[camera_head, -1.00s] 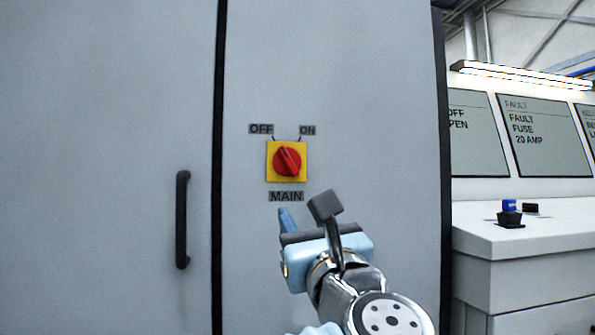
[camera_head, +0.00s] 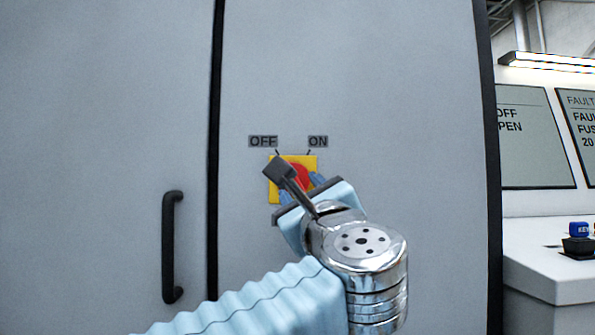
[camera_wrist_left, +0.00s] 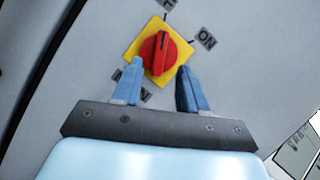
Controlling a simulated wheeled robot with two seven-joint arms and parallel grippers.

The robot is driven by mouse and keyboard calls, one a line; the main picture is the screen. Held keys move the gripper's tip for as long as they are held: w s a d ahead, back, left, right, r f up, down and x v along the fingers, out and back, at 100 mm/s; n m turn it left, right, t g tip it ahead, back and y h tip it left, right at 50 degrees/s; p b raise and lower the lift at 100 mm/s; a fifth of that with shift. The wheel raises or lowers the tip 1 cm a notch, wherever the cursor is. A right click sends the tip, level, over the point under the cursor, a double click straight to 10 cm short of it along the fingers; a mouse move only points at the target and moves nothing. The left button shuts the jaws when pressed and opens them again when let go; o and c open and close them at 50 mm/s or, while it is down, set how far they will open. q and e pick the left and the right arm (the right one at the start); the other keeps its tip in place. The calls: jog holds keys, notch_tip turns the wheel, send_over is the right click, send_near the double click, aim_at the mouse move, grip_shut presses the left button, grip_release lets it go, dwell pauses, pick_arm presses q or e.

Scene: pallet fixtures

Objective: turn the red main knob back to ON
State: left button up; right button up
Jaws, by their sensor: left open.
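The red main knob (camera_head: 301,176) sits on a yellow square plate (camera_head: 308,161) on the grey cabinet door, partly hidden by my left gripper in the head view. In the left wrist view the knob (camera_wrist_left: 158,54) shows fully, and its ridge points toward the OFF mark. My left gripper (camera_head: 300,190) is open at the plate. In the left wrist view its blue fingertips (camera_wrist_left: 160,66) lie on either side of the knob's lower part; I cannot tell whether they touch it. The OFF label (camera_head: 263,141) and ON label (camera_head: 318,141) are above the plate. My right gripper is not in view.
A black door handle (camera_head: 170,246) stands out at the left. A dark seam (camera_head: 213,150) runs between the cabinet doors. At the right is a white console (camera_head: 545,262) with screens and a blue key item (camera_head: 579,230). The door around the plate is flat and clear.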

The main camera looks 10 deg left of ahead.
aim_at(302, 179)
pick_arm(q)
jog(key=shift+p+x, duration=0.6)
jog(key=shift+x, duration=1.8)
jog(key=shift+c, duration=0.4)
grip_shut()
